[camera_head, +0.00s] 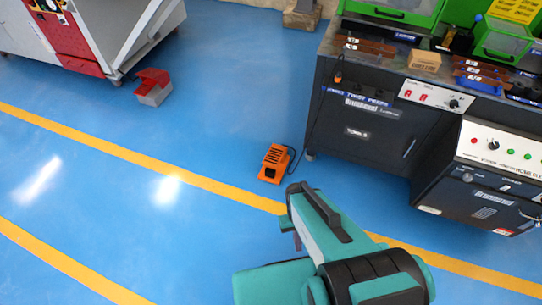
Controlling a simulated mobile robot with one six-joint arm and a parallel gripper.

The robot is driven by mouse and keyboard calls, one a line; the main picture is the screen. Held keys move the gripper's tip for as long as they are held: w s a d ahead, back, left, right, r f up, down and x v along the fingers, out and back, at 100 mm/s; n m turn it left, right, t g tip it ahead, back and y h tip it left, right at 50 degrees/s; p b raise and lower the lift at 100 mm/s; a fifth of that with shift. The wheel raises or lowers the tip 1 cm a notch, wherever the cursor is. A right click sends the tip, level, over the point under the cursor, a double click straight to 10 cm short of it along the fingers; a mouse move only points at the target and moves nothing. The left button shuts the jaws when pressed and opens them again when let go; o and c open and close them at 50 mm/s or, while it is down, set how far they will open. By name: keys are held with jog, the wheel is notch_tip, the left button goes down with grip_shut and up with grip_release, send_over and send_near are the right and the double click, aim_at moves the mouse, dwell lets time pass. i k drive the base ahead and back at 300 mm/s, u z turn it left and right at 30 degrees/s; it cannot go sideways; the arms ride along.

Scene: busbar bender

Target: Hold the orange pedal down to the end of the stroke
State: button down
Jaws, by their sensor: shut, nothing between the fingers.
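The orange pedal (274,163) sits on the blue floor in front of the dark cabinet, with a black opening on its near side. A dark cable runs from it towards the cabinet. My gripper (297,241) shows only as a small dark part at the left edge of my teal arm, largely hidden by the arm. It is shut and empty. In the picture it is below and a little right of the pedal, apart from it. Its height above the floor is hard to judge.
A dark machine cabinet (355,143) stands at the right, with a control box (500,150) beside it. A red and grey pedal (153,87) lies on the floor at the upper left, near a white and red machine (70,42). The floor left of the orange pedal is clear.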

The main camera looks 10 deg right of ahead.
aim_at(274, 155)
jog(key=z, duration=0.05)
jog(key=i, duration=0.9)
jog(key=u, duration=0.7)
jog(key=k, duration=0.45)
jog(key=u, duration=0.1)
